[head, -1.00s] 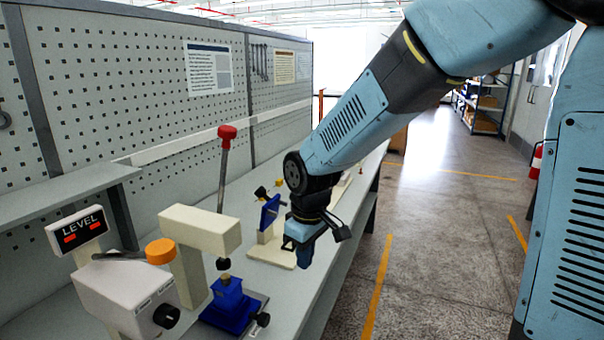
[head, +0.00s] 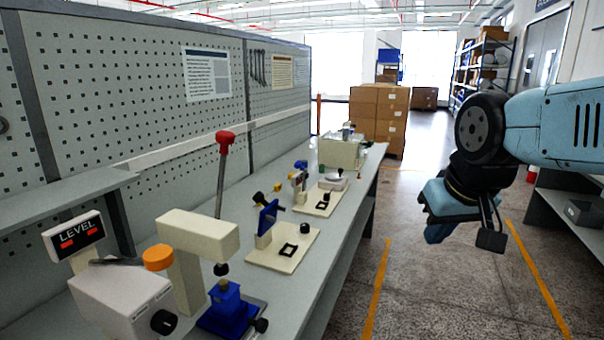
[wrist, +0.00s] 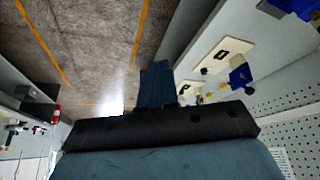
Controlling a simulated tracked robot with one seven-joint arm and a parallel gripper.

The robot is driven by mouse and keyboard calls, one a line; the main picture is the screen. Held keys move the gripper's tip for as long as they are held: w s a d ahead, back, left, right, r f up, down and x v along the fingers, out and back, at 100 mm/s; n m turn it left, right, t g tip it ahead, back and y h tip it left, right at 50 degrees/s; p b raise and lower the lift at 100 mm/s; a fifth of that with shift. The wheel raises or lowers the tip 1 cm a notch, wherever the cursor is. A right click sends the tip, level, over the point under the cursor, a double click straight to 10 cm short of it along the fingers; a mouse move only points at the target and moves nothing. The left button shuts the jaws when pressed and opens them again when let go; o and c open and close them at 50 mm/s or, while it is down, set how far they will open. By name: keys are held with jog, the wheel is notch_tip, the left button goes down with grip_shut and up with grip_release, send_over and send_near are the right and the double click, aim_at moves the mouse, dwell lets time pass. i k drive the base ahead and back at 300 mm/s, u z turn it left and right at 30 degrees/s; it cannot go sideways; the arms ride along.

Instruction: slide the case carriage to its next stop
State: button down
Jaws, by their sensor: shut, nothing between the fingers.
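I cannot tell for certain which part is the case carriage. A blue block (head: 226,305) with a black knob sits under the cream press arm (head: 200,232) at the front of the bench. Farther along, cream base plates (head: 284,250) carry blue upright parts (head: 267,217) and dark square frames. Two of these plates also show in the wrist view (wrist: 222,56). My gripper (head: 438,228) hangs over the aisle floor, right of the bench and apart from everything on it. Its fingers (wrist: 157,84) are shut and empty.
A red-knobbed lever (head: 225,140) stands upright behind the press. A white box with a LEVEL display (head: 75,234) is at the near left. Stacked cartons (head: 378,115) stand beyond the bench's far end. The aisle floor (head: 430,300) is clear.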

aim_at(233, 328)
jog(key=u, duration=0.3)
jog(key=k, duration=1.65)
jog(key=z, duration=0.4)
jog(key=i, duration=1)
jog(key=u, duration=0.1)
